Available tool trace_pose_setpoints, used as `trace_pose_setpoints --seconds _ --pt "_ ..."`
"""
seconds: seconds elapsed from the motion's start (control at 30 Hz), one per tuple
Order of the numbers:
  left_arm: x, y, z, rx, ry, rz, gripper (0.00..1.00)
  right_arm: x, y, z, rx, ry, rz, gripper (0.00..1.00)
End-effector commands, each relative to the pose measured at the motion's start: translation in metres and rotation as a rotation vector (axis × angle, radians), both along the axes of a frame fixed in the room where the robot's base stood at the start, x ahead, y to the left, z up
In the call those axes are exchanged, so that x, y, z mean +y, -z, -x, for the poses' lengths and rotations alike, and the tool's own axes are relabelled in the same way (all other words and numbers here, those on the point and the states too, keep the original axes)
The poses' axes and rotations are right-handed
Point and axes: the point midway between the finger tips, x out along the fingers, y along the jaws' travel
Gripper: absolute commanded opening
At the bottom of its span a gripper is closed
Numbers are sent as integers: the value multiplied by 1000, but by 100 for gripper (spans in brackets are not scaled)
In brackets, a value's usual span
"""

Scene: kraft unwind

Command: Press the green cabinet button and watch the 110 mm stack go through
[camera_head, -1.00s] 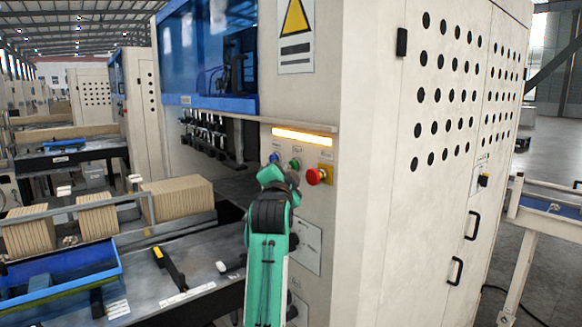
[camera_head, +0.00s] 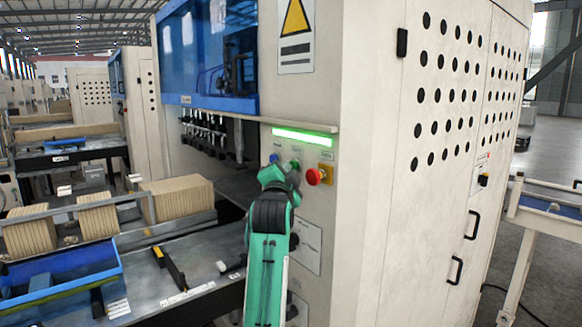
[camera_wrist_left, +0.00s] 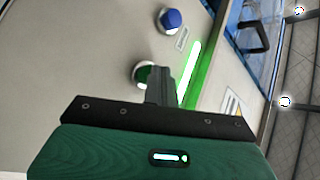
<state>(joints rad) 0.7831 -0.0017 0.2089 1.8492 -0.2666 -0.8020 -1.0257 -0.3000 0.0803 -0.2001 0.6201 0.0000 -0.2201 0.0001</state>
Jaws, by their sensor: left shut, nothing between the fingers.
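The green button (camera_head: 295,163) is on the cream cabinet's (camera_head: 370,200) control panel, between a blue button (camera_head: 273,158) and a red mushroom button (camera_head: 315,176). In the left wrist view the green button (camera_wrist_left: 143,74) is partly hidden behind the fingertips of my left gripper (camera_wrist_left: 160,78). The fingers are shut with nothing between them, and their tips are at the button; I cannot tell how far it is pressed. The light bar (camera_head: 303,137) above the panel glows green. The stack of brown boards (camera_head: 178,197) stands on the infeed table at the cabinet's left. My right gripper is out of view.
A blue tray (camera_head: 60,280) and more board stacks (camera_head: 97,215) are at the left. A black and yellow bar (camera_head: 170,268) lies on the grey table. A shelf edge juts out above the light bar. A roller conveyor (camera_head: 548,208) stands at the right.

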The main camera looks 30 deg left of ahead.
Motion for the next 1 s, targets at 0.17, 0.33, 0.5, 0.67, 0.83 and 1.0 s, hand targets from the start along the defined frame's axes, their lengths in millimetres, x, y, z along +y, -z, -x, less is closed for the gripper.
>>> trace_pose_setpoints --seconds 0.17,0.33,0.5,0.67,0.83,1.0 --pt "4 0 10 2 0 -2 0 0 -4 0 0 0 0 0" --pt "5 1 14 2 1 0 0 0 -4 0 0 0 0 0" --pt "5 1 14 2 1 0 0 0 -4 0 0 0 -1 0" --pt "8 0 19 1 -1 -1 0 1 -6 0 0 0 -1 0" --pt "14 0 34 2 -2 -1 0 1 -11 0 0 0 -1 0" --pt "21 0 50 2 -1 0 0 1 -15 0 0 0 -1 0"
